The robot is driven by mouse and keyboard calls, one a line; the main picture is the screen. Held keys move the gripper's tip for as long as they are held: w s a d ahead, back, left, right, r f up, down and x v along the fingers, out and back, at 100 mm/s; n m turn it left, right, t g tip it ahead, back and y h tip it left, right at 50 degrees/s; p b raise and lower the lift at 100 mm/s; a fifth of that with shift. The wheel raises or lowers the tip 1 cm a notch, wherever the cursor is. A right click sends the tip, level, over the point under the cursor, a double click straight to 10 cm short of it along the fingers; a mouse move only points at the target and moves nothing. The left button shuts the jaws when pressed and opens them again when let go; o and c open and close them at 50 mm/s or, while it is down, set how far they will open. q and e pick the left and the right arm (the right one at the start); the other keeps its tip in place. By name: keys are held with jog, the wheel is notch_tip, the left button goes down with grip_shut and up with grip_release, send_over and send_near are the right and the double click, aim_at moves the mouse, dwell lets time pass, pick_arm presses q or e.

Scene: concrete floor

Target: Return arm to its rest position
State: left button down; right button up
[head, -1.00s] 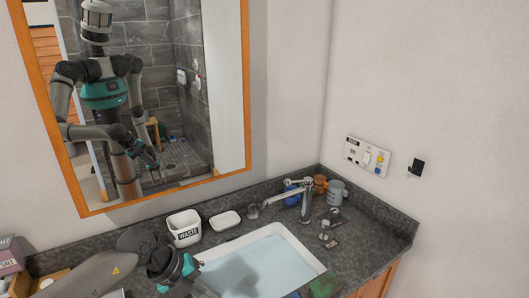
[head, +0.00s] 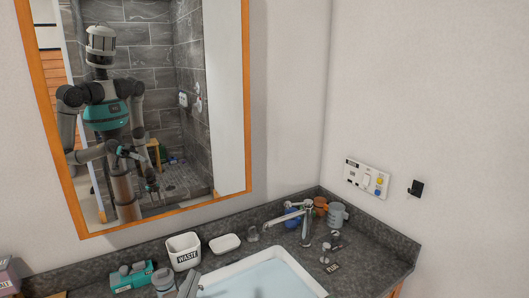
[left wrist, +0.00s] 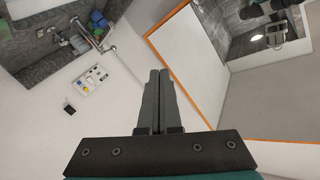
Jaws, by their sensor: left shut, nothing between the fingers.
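My left gripper (head: 188,284) is at the bottom of the head view, in front of the sink's left side. In the left wrist view its two grey fingers (left wrist: 159,75) are together with nothing between them. My right gripper is not directly in view. My reflection shows in the orange-framed mirror (head: 228,100), with the arms bent in front of the body.
The white sink (head: 305,278) holds water, with a faucet (head: 305,222) behind it. A switch panel (head: 366,178) and black hook (head: 416,188) are on the wall.

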pick_arm(q)
jog(key=s+a+f+n+g+y, duration=0.1)
jog(key=s+a+f+n+g, duration=0.15)
jog(key=s+f, duration=0.25)
jog(key=s+a+f+n+g+y, duration=0.1)
jog(key=s+f+g, duration=0.3)
jog(key=s+f, duration=0.1)
jog(key=s+d+f+g+h, duration=0.1)
jog(key=s+f+g, duration=0.15)
jog(key=s, duration=0.45)
jog(key=s+f+g+h, duration=0.1)
jog(key=s+f+g, duration=0.1)
jog(key=s+g, duration=0.35)
notch_tip(320, 180, down, 32)
jog(key=s+b, duration=0.3)
jog(key=b, duration=0.8)
jog(key=s+a+f+b, duration=0.1)
jog(key=s+f+b, duration=0.4)
jog(key=f, duration=0.8)
jog(key=s+a+f+g+b, duration=0.1)
jog(key=s+f+b, duration=0.5)
jog(key=s+f, duration=0.4)
notch_tip(320, 180, down, 4)
jog(key=shift+s+a+r, duration=0.15)
jog(key=shift+s, duration=0.25)
